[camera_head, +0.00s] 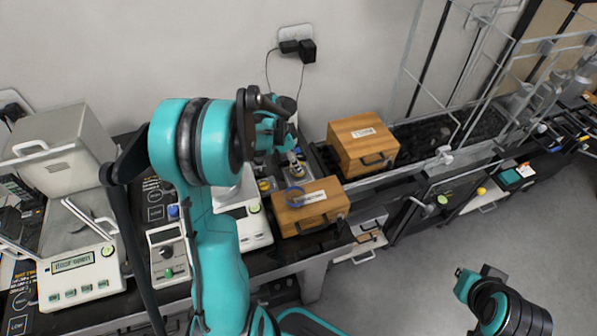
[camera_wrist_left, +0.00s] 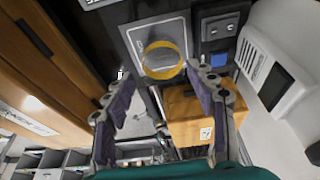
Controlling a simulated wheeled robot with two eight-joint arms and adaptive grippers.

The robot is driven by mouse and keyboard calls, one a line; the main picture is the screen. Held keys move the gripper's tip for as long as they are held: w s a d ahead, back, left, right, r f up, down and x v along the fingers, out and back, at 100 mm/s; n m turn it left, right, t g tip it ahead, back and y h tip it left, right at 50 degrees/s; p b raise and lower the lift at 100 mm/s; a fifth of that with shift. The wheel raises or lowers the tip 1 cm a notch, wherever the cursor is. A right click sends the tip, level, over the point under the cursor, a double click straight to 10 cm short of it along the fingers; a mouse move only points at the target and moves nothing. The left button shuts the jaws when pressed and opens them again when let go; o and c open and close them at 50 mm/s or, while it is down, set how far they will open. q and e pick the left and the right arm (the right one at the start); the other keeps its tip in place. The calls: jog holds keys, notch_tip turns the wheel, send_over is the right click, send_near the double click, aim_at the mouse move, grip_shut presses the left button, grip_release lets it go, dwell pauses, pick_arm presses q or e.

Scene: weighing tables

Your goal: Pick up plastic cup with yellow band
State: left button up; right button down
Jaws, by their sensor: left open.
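The plastic cup with the yellow band shows in the left wrist view as a yellow ring (camera_wrist_left: 163,60); its clear body is hard to make out. It lies beyond and between the tips of my left gripper (camera_wrist_left: 160,88), which is open with nothing between its fingers. In the head view my left gripper (camera_head: 278,135) hangs over the bench, partly hidden by its own wrist, and I cannot clearly pick out the yellow-banded cup there. My right gripper (camera_head: 470,284) is at the lower right above the floor, away from the bench; its jaw state is unclear.
A blue ring (camera_head: 295,196) shows at the front wooden box (camera_head: 312,212). Another wooden box (camera_head: 362,143) stands behind it to the right. A balance (camera_head: 80,278) and a small meter (camera_head: 168,258) stand on the left. Grey floor (camera_head: 400,290) is open at the right.

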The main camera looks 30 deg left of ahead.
pick_arm(q)
jog(key=b+x, duration=0.1)
jog(key=x, duration=0.3)
jog(key=b+x, duration=0.1)
jog(key=x, duration=0.1)
jog(key=shift+a+f+b, duration=0.1)
jog(key=shift+a+b, duration=0.15)
jog(key=shift+b, duration=0.1)
jog(key=c, duration=0.7)
jog(key=shift+c, duration=0.2)
